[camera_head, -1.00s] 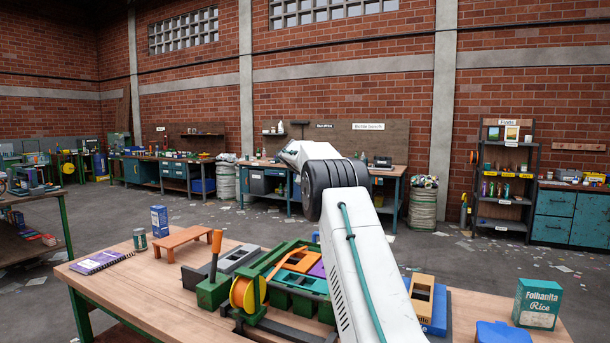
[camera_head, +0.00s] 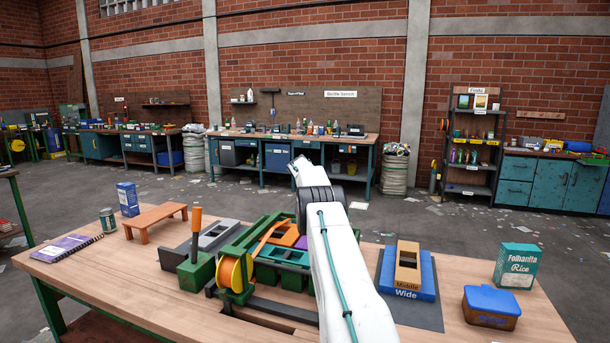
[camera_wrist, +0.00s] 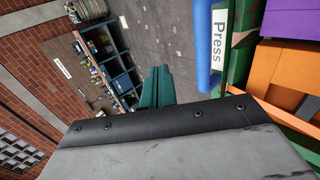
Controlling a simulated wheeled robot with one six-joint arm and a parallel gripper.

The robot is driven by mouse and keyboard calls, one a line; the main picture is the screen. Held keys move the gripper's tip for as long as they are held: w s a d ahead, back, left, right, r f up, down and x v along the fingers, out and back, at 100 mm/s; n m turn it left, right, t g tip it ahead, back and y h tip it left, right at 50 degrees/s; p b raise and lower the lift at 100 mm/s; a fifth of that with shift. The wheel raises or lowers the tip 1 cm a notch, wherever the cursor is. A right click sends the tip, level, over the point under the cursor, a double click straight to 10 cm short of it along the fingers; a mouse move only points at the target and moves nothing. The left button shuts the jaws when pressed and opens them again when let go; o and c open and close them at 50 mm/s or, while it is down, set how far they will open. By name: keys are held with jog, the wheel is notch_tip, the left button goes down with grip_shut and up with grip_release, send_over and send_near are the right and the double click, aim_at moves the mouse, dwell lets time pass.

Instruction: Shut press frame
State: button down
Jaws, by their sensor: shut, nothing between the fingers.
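The green press frame (camera_head: 283,256) stands on the wooden table, partly hidden behind my arm. An orange piece and a purple piece show in it. Its white "Press" label (camera_wrist: 218,40) shows in the wrist view, next to a blue bar (camera_wrist: 203,45). An orange piece (camera_wrist: 288,82) and a purple piece (camera_wrist: 290,25) lie to the right of the label. My gripper (camera_wrist: 156,85) shows as shut green fingers with nothing between them, left of the blue bar and apart from it. My arm hides it in the head view. I cannot tell how far the frame is open.
An orange-handled lever (camera_head: 196,225) and a yellow wheel (camera_head: 235,272) stand at the press's left. A blue "Wide" block (camera_head: 425,284), a rice box (camera_head: 517,265) and a blue-lidded box (camera_head: 491,308) are to the right. A small orange bench (camera_head: 155,216) and notebook (camera_head: 66,247) are left.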

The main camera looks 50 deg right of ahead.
notch_tip(320, 180, down, 6)
jog(key=d, duration=0.2)
jog(key=shift+f, duration=0.15)
jog(key=shift+w, duration=0.15)
jog(key=shift+a+r, duration=0.25)
jog(key=shift+r, duration=0.15)
jog(key=v, duration=0.7)
jog(key=shift+f, duration=0.15)
